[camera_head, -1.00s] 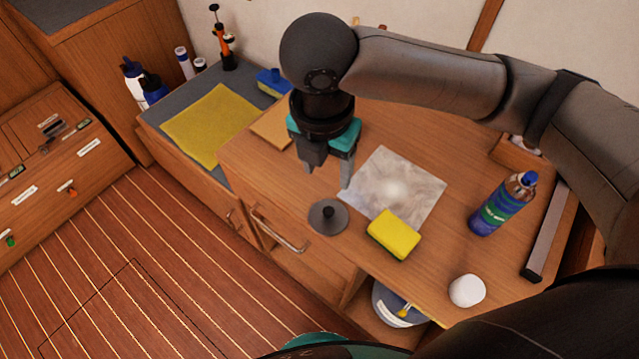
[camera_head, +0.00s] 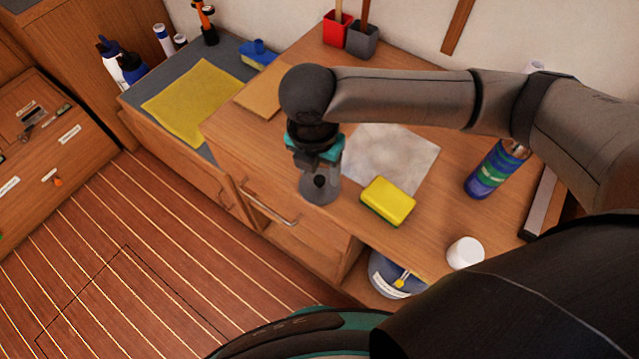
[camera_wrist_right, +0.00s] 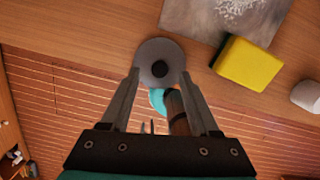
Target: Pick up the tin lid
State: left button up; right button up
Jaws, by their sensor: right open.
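The tin lid (camera_head: 322,190) is a grey disc with a dark knob in its middle. It lies flat on the wooden counter near the front edge, and it also shows in the right wrist view (camera_wrist_right: 160,50). My right gripper (camera_head: 318,180) is above the lid, partly covering it in the head view. In the right wrist view, its fingers (camera_wrist_right: 163,82) are spread apart with nothing between them, and the knob lies between and just beyond the fingertips.
A yellow sponge (camera_head: 388,201) lies right of the lid, in front of a pale marbled sheet (camera_head: 400,155). A blue-green bottle (camera_head: 493,170) and a white round object (camera_head: 465,253) stand farther right. A drawer handle (camera_head: 268,205) sits below the counter edge.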

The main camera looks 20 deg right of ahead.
aim_at(320, 183)
notch_tip(320, 183, down, 3)
jog(key=shift+w+r, duration=0.1)
jog(key=shift+r, duration=0.2)
grip_shut()
